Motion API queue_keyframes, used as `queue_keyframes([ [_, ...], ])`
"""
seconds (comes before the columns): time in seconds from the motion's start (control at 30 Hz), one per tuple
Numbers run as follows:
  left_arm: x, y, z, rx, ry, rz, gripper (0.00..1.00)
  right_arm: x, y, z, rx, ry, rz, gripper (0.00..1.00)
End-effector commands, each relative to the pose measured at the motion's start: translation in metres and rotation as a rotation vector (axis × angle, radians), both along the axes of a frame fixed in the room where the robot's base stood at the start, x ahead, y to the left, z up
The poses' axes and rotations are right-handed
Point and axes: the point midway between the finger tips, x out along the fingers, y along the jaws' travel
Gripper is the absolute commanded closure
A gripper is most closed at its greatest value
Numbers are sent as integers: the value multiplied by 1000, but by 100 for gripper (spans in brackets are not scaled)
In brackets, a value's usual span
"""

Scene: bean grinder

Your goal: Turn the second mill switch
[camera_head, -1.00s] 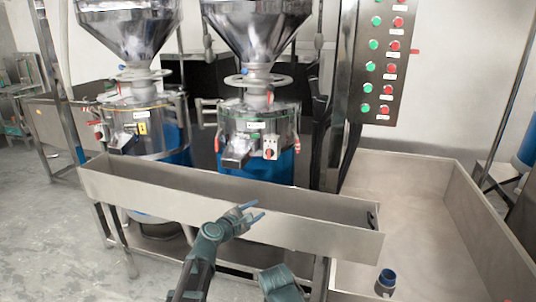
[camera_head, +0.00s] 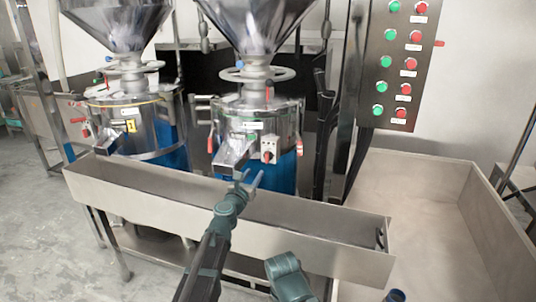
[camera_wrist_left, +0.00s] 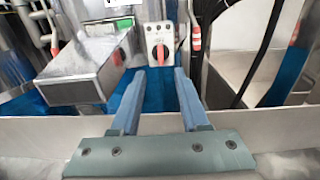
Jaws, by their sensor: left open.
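The second mill (camera_head: 255,120) is the right-hand metal mill with a funnel hopper and a blue lower body. Its switch (camera_head: 268,149) is a pale plate with a red knob on the mill's front, right of the spout (camera_head: 235,152). The knob also shows in the left wrist view (camera_wrist_left: 160,52), upright and centred beyond the fingertips. My left gripper (camera_head: 249,178) is open and empty, over the long trough and just below and in front of the switch. In the left wrist view its fingers (camera_wrist_left: 160,75) stand apart, below the knob. My right gripper is not seen.
A long metal trough (camera_head: 290,233) runs in front of both mills. The first mill (camera_head: 130,120) stands left. A panel of green and red buttons (camera_head: 390,65) hangs at the upper right. A wide metal bin (camera_head: 430,190) is right. A dark blue item (camera_head: 395,296) shows at the bottom edge.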

Motion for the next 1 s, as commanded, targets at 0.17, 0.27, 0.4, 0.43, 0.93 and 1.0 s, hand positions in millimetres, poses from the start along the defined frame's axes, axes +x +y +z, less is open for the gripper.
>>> queue_keyframes([
  [0.17, 1, 0, 0, -1, 0, 0, 55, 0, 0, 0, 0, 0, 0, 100],
  [0.27, 5, -2, 0, 0, 0, 0, 55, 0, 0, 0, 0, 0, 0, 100],
  [0.4, 18, -5, 0, 0, 0, -1, 55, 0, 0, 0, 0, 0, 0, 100],
  [0.43, 22, -7, 0, 0, 0, -1, 55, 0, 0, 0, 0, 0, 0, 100],
  [0.93, 112, -36, 0, 1, 0, -1, 55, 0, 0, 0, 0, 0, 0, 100],
  [1.0, 122, -39, 0, 1, 0, -1, 55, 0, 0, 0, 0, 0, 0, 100],
])
